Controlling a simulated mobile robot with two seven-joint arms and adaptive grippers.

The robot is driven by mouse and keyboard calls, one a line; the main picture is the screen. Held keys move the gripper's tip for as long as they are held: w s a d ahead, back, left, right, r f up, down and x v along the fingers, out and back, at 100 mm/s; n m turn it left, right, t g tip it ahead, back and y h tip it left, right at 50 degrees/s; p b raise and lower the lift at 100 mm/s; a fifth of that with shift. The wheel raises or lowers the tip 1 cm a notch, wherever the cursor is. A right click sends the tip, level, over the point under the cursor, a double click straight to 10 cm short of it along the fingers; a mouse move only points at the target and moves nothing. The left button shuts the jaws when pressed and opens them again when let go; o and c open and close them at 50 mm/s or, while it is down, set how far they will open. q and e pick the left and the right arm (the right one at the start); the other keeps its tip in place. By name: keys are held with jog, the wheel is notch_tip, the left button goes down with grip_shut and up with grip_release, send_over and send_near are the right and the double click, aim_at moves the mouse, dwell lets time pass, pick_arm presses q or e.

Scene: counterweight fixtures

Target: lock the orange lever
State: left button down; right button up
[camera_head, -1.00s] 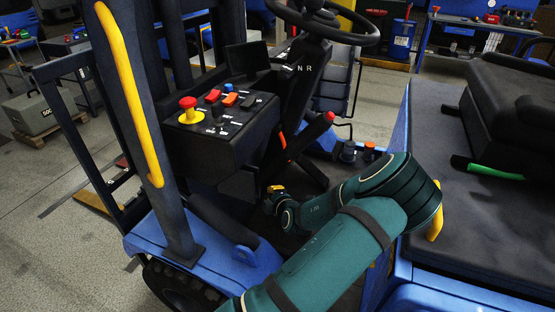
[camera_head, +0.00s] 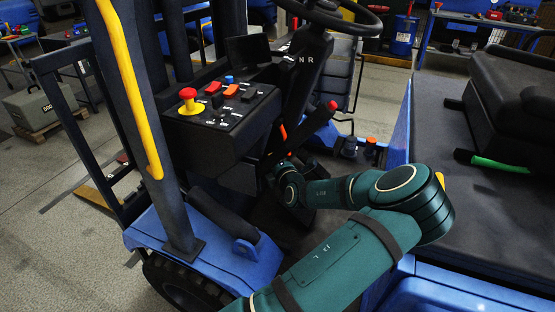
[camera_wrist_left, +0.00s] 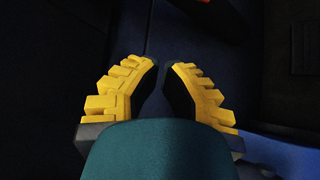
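A narrow orange part (camera_head: 284,132), which looks like the orange lever, shows beside the dark steering column in the head view. My left arm reaches into the cab, and its gripper end (camera_head: 284,163) is just below this part; the fingers are hardly visible there. In the left wrist view my left gripper (camera_wrist_left: 162,66) has two yellow ribbed fingers with dark pads, a narrow gap between them and nothing seen in it. A red piece is cut off at that view's top edge. I cannot tell if the gripper touches anything. My right gripper is not in view.
A red-tipped lever (camera_head: 331,105) slants beside the column, under the steering wheel (camera_head: 330,18). A black control box (camera_head: 222,112) with a red mushroom button (camera_head: 187,94) is to the left. The seat (camera_head: 515,90) and a green handle (camera_head: 495,162) are to the right.

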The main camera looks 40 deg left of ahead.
aim_at(285, 138)
pick_arm(q)
jog(key=b+x, duration=0.1)
jog(key=x, duration=0.7)
jog(key=w+d, duration=0.2)
jog(key=shift+w+d+r+b, duration=0.35)
jog(key=shift+d, duration=0.05)
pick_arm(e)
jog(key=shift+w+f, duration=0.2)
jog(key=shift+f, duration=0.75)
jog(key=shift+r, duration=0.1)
pick_arm(q)
jog(key=shift+d+r+n+h+p, duration=0.1)
jog(key=shift+d+n+h+p, duration=0.1)
jog(key=shift+n+h+p, duration=0.3)
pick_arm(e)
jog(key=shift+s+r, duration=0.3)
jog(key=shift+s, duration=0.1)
